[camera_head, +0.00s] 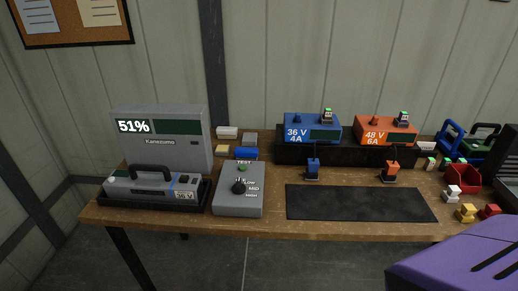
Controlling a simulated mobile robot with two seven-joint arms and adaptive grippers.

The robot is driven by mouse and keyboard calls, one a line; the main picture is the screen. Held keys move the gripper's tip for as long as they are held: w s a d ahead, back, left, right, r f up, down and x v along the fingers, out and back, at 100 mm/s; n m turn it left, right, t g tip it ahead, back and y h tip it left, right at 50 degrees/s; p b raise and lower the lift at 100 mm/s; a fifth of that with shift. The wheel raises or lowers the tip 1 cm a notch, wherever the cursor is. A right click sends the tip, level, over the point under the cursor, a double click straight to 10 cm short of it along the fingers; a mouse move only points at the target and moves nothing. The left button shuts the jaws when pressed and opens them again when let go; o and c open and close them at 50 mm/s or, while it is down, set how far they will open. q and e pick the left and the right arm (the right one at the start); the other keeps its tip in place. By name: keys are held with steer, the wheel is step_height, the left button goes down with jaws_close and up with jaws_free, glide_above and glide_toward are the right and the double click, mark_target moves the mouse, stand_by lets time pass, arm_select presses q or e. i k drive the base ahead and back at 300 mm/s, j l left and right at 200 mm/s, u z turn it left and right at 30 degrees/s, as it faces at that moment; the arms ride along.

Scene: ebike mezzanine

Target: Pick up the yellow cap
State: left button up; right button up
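A small yellow cap-like piece (466,213) sits on the right end of the wooden bench (265,229), near its front edge. A white piece (452,193) of similar shape stands just behind it, and a red one (489,211) stands to its right. The three are close together but look apart. Nothing is seen holding the yellow piece. Neither of my grippers is in view.
A red open bin (464,179) stands behind the caps. A dark mat (360,204) to their left is bare. Blue (312,128) and orange (386,131) chargers stand at the back. A grey test box (239,196) and a tester reading 51% (165,128) are left.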

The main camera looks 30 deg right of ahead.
mark_target(466, 213)
steer(key=z, duration=2.45)
